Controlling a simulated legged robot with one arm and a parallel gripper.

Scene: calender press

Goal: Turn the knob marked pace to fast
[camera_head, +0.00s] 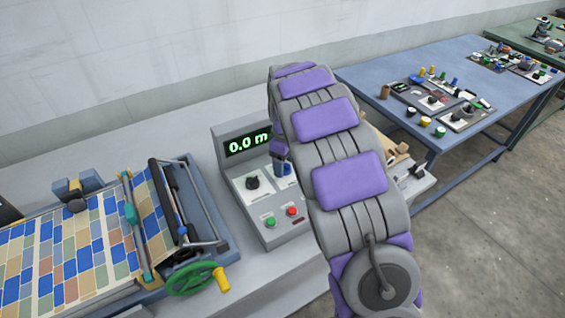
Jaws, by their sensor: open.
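A grey control box (240,205) stands on the bench, with a display (247,143) showing green "0.0 m". A black knob (253,183) sits on a white plate on its sloped face. I cannot read any marking, so I cannot tell which knob is pace. My gripper (281,166) is open and only partly visible, pointing down over the right part of the box. My arm hides its fingertips, and I cannot tell whether it touches anything.
A green button (271,222) and a red button (292,211) are low on the box. Left stands a roller press with patterned sheet (70,250) and a green handwheel (195,279) with yellow handle. A blue table (450,75) with several small parts stands right.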

